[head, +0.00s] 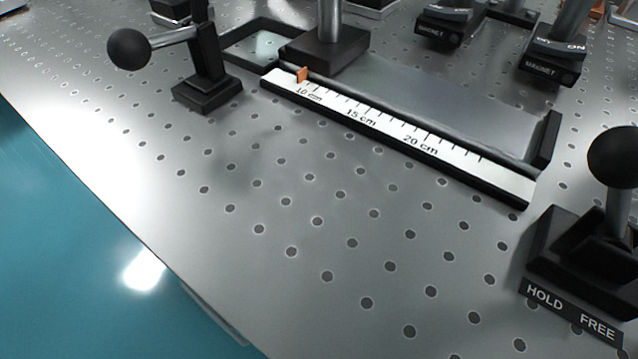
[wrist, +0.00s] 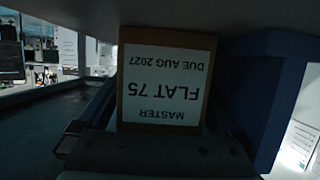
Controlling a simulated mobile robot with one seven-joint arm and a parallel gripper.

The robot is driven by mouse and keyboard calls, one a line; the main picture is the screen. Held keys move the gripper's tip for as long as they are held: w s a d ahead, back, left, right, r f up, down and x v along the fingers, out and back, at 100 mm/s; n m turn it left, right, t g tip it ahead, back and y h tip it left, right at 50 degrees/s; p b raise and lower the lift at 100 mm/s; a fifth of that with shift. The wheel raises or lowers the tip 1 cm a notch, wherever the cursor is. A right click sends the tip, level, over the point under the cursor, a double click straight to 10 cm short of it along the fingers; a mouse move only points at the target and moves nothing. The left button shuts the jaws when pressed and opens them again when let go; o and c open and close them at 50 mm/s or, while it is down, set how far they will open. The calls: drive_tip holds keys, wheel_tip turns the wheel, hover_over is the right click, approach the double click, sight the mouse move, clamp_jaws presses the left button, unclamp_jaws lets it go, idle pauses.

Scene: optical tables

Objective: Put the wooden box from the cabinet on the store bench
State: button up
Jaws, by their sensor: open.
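The wooden box (wrist: 164,82) is in the middle of the wrist view, close to the camera. Its brown edges frame a white label reading "MASTER FLAT 75 DUE AUG 2027", upside down in the picture. My gripper (wrist: 162,98) is open in front of the box, its dark fingers dim at either side. I cannot tell whether they touch the box. The box's back and far sides are hidden. The head view shows neither the box nor my gripper, and I cannot identify the store bench.
A dark blue block (wrist: 262,100) stands close right of the box. A grey surface (wrist: 200,14) spans the wrist view's top. The head view shows a perforated optical table (head: 290,210) with a ruler rail (head: 400,138), a black-knobbed lever (head: 205,70) and a HOLD/FREE lever (head: 590,250).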

clamp_jaws()
drive_tip(key=shift+r, duration=0.1)
idle(0.3)
drive_tip(key=shift+r, duration=0.1)
